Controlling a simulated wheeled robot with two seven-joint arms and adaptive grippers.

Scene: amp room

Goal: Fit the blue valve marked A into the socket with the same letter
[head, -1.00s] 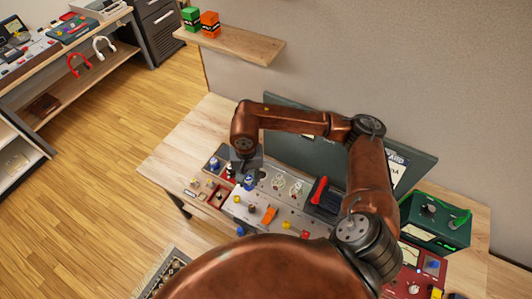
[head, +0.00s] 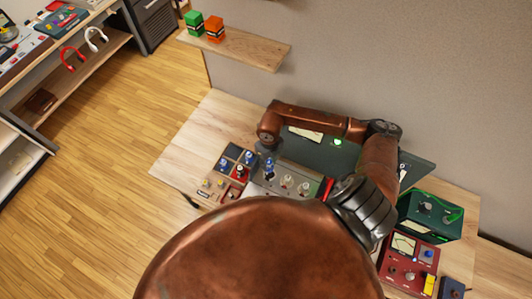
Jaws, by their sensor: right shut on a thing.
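A blue valve (head: 270,171) stands upright at the left end of the row of round sockets on the grey amp chassis (head: 259,188). My right gripper (head: 269,156) is shut on its top from above, largely hidden under the copper wrist. I cannot tell whether the valve's base is in the socket or just above it. Two pale round sockets, the middle one (head: 287,181) and the right one (head: 303,188), show beside it. Letters are too small to read. My left gripper is not in view.
A dark tray (head: 231,152) left of the chassis holds other blue valves (head: 223,163) and a red one (head: 240,171). A dark green panel (head: 350,155) with a lit green lamp (head: 338,142) stands behind. A green box (head: 430,215) and red meter unit (head: 408,262) stand right. My arm hides the chassis front.

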